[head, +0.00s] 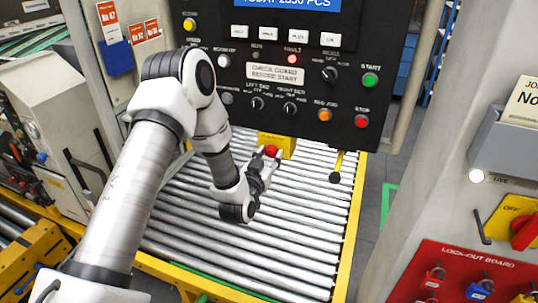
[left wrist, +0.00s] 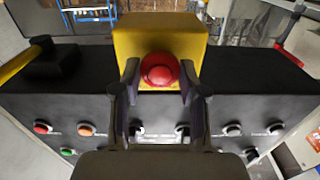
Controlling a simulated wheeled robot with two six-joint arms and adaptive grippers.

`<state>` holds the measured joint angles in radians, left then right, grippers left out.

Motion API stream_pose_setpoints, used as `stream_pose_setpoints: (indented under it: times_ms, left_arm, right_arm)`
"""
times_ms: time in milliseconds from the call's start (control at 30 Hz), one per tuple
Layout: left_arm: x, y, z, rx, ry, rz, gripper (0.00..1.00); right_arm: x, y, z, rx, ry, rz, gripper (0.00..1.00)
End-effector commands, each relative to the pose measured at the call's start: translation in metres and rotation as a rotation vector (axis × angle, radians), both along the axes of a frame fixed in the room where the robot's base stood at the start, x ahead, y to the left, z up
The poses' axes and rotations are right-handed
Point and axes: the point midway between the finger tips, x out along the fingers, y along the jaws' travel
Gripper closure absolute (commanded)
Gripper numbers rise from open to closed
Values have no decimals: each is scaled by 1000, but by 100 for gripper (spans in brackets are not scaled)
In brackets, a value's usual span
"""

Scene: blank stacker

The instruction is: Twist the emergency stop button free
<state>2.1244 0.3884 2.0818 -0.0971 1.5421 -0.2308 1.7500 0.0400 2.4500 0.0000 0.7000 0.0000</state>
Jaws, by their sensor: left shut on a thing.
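The emergency stop button (left wrist: 159,70) is a red mushroom head on a yellow box (left wrist: 160,38). In the head view the button (head: 270,151) and box (head: 289,145) sit just below the black control panel. My left gripper (left wrist: 159,80) has a finger on each side of the red head and is shut on it. In the head view my left gripper (head: 268,160) reaches up to the button from below and partly covers it. My right gripper is not in view.
The control panel (head: 310,55) with knobs and lit buttons stands right above. Metal rollers (head: 300,240) with a yellow side rail lie below. A black-tipped yellow lever (head: 336,170) is right of the box. A red lock-out board (head: 465,270) is at lower right.

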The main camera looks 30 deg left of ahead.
Motion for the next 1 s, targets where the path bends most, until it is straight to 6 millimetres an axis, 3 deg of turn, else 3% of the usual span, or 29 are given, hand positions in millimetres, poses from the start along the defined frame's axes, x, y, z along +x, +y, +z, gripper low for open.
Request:
stream_pose_setpoints:
  times_ms: [433, 967, 1000]
  left_arm:
    - [0, 0, 1, 247, 57, 1, 92]
    - [1, 0, 1, 289, 66, 1, 92]
    - [1, 0, 1, 289, 66, 1, 54]
  right_arm:
    - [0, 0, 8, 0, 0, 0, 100]
    - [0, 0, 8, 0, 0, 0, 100]
    - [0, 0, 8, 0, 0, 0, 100]
